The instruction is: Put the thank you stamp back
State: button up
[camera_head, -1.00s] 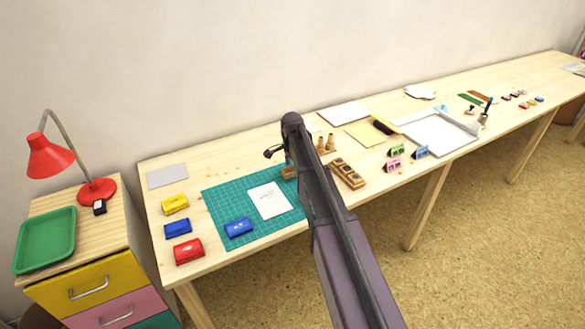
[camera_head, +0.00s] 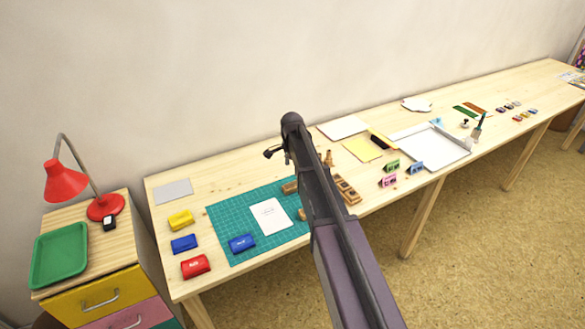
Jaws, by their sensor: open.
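My gripper (camera_head: 274,152) is small and dark at the end of my raised arm. It is open and empty, apart from the stamps in the picture. Two small wooden blocks, possibly stamps, show beside my arm: one at the green mat's upper right (camera_head: 289,187) and one at its right edge (camera_head: 301,214). I cannot read which is the thank you stamp. A wooden compartment tray (camera_head: 346,191) stands right of my arm, partly hidden by it. An upright wooden handle (camera_head: 328,158) stands behind the tray.
A white card (camera_head: 269,215) and a blue inkpad (camera_head: 242,243) lie on the green mat (camera_head: 226,223). Yellow (camera_head: 180,219), blue (camera_head: 184,243) and red (camera_head: 196,266) inkpads sit left of it. Small coloured boxes (camera_head: 389,180) and a white tray (camera_head: 440,146) stand further right.

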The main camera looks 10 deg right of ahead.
jog(key=shift+r+p, duration=1.25)
jog(key=shift+r, duration=0.35)
jog(key=s+n, duration=1.4)
jog(key=s, duration=1.5)
jog(key=shift+d, duration=0.15)
